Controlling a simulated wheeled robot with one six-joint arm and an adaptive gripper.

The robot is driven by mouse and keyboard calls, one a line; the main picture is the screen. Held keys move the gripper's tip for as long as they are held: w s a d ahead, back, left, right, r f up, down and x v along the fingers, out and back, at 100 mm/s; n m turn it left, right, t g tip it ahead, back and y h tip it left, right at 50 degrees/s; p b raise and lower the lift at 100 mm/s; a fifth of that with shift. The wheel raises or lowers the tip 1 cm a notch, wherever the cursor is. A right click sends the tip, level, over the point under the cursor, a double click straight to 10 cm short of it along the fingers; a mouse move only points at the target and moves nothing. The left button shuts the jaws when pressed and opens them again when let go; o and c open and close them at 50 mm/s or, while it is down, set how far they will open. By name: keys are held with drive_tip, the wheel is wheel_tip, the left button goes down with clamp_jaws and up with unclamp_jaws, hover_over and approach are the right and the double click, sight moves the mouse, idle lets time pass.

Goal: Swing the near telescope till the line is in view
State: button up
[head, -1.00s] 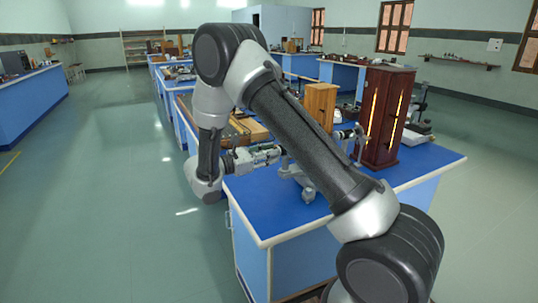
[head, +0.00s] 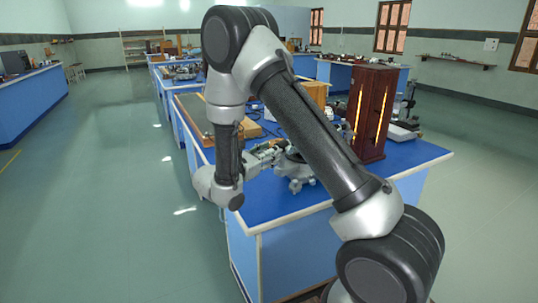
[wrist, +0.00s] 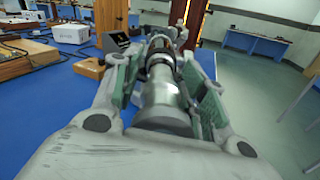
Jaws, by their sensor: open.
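The spectrometer (head: 296,172) stands on the blue bench, partly hidden behind my arm in the head view. Its near telescope (wrist: 162,92) is a grey metal tube with a dark middle section, lengthwise in the middle of the wrist view. My gripper (wrist: 160,64) is open, with one green-padded finger on each side of the tube. A gap shows between the tube and each finger, clearer on the right. In the head view my gripper (head: 262,156) is at the spectrometer's left side. The eyepiece view and the line are not visible.
A dark wooden cabinet (head: 376,95) with glowing slits stands behind the spectrometer. A wooden box (head: 315,91) is partly hidden by my arm. The wrist view shows a white box (wrist: 71,33) and wooden boards at left.

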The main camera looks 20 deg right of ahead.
drive_tip(key=v, duration=1.2)
drive_tip(key=s+d+f+m+g+y, duration=0.1)
drive_tip(key=s+d+m+g+y, duration=0.3)
drive_tip(key=s, duration=0.3)
drive_tip(key=s+d+f+m+g+y, duration=0.1)
drive_tip(key=s+d+m+g, duration=0.3)
drive_tip(key=s+g, duration=0.15)
drive_tip(key=s+d+r+m+t+y, duration=0.3)
drive_tip(key=s+r+m+y, duration=0.2)
drive_tip(key=s+r+m, duration=0.1)
drive_tip(key=s+d+r+m+t+y, duration=0.3)
drive_tip(key=s+r+m+y, duration=0.3)
drive_tip(key=s+r, duration=0.3)
wheel_tip(320, 180, up, 2)
drive_tip(key=shift+d+r+m, duration=0.1)
drive_tip(key=shift+d+m, duration=0.5)
drive_tip(key=shift+d, duration=0.05)
